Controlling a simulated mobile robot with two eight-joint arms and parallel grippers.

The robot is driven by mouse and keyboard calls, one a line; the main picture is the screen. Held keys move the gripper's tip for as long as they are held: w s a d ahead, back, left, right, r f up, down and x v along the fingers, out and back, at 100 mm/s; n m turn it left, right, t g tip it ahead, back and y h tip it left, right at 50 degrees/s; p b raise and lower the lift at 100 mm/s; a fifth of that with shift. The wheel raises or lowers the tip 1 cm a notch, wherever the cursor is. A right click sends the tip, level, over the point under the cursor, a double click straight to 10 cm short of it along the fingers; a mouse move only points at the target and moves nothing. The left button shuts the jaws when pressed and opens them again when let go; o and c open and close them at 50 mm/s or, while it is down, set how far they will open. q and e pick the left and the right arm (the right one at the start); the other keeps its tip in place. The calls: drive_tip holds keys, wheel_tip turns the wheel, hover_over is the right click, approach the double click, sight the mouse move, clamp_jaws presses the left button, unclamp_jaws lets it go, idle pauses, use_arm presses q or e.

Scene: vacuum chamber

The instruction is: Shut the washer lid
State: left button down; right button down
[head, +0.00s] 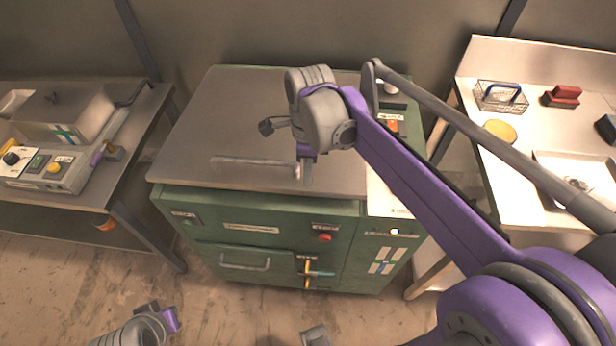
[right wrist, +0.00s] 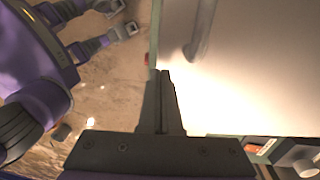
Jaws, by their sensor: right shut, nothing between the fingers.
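The washer (head: 270,240) is a green cabinet with a wide grey lid (head: 215,125) on top, in the middle of the head view. The lid lies flat or nearly flat; a dark strip shows under its front edge, and I cannot tell if it is fully seated. A bar handle (head: 250,163) is on the lid near the front. My right gripper (head: 307,182) is shut and empty, pointing down at the lid's front edge, right of the handle. In the right wrist view its fingertips (right wrist: 164,74) show close to the lid's edge; contact is unclear.
A bench at left (head: 130,125) holds a grey control box (head: 60,150). A bench at right (head: 500,60) holds a wire basket (head: 500,98), a red block (head: 563,96) and a white tray (head: 570,165). A control strip (head: 392,180) runs along the washer's right side. The floor in front is open.

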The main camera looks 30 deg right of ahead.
drive_tip(key=shift+f, duration=0.65)
